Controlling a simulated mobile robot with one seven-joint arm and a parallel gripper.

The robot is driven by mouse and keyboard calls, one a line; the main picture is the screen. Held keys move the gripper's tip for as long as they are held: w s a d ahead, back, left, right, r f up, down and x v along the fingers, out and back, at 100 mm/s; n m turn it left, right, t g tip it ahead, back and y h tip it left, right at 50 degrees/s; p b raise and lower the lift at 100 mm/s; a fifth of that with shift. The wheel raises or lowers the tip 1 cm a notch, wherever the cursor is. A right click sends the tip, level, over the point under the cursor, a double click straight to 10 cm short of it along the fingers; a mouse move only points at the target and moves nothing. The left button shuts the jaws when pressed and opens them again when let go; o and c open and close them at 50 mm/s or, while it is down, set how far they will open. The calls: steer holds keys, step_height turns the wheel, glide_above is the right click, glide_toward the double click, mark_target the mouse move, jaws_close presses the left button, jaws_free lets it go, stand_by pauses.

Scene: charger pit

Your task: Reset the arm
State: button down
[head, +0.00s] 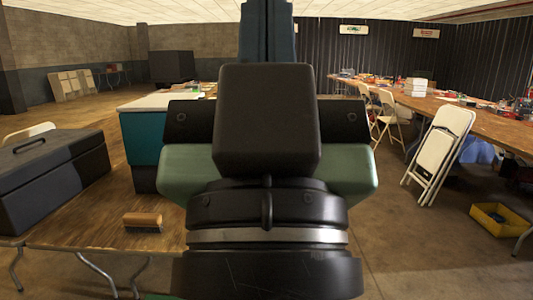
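My own arm fills the middle of the head view, seen from close up, with black and green links stacked upright. No gripper fingers can be made out; my gripper is hidden behind the arm or out of view. Nothing held can be seen.
A wooden table (88,237) at left bears a black toolbox (50,178) and a brush (143,222). Behind is a teal cabinet (143,140). At right are a folded white chair (440,155), a yellow bin (500,212) and a long cluttered table (478,122). Floor between is clear.

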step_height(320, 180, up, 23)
steer(key=p, duration=2)
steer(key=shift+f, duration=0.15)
